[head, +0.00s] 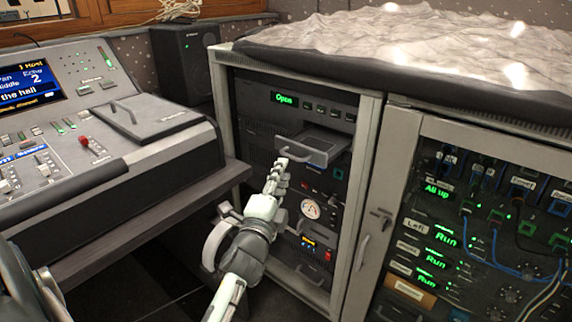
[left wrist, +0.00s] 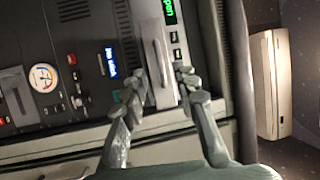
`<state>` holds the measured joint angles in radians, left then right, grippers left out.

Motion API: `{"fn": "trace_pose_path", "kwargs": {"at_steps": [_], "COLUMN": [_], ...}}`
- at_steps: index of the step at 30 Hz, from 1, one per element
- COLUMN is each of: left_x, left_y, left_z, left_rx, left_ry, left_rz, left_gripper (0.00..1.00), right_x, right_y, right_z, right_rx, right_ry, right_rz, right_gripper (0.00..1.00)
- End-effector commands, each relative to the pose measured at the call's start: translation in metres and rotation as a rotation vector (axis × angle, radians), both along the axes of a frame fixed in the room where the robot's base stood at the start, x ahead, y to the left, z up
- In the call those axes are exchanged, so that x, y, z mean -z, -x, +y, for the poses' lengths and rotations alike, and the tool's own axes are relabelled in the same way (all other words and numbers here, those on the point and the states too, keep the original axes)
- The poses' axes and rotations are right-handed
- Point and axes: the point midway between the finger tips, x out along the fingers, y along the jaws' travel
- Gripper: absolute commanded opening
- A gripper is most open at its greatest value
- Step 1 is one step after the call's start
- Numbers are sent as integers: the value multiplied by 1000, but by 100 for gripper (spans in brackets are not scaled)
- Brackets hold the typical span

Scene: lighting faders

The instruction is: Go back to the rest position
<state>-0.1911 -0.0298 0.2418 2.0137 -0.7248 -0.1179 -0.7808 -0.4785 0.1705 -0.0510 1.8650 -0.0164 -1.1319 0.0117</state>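My left gripper (head: 277,176) is in front of the left rack, close to a pulled-out disc tray (head: 310,152) below a green "Open" display (head: 284,99). In the left wrist view its two fingers (left wrist: 160,82) stand apart, with the tray's pale front (left wrist: 159,60) showing between the tips. I cannot tell whether they touch it. My right gripper is in neither view.
A mixing desk (head: 95,160) with faders and a blue screen stands at the left. A black speaker (head: 187,62) is behind it. The rack's right-hand bay (head: 440,240) has green displays and cables. A grey sheet (head: 410,40) covers the top.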

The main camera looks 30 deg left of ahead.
Motion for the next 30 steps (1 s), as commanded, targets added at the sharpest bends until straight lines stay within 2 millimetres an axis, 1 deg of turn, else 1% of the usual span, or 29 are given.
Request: {"fn": "trace_pose_path", "kwargs": {"at_steps": [1, 3, 6, 23, 25, 26, 29, 30], "left_x": [2, 3, 3, 5, 15, 24, 71, 97], "left_y": [7, 13, 18, 18, 19, 19, 24, 29], "left_z": [-2, -4, -6, -6, -6, -6, -6, -7], "left_rx": [-1, -1, -1, 0, -1, -2, -15, -30], "left_ry": [2, 1, 0, 6, 46, 80, 262, 356], "left_rz": [2, 1, 1, 3, 22, 39, 126, 177], "left_gripper": [29, 29, 29, 29, 29, 29, 29, 29], "right_x": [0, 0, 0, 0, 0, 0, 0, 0], "right_y": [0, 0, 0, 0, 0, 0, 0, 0], "right_z": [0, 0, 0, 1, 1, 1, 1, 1], "right_rx": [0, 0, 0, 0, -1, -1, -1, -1], "right_ry": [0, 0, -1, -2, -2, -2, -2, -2], "right_rz": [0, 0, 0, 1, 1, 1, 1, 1], "right_gripper": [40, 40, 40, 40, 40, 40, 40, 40]}}
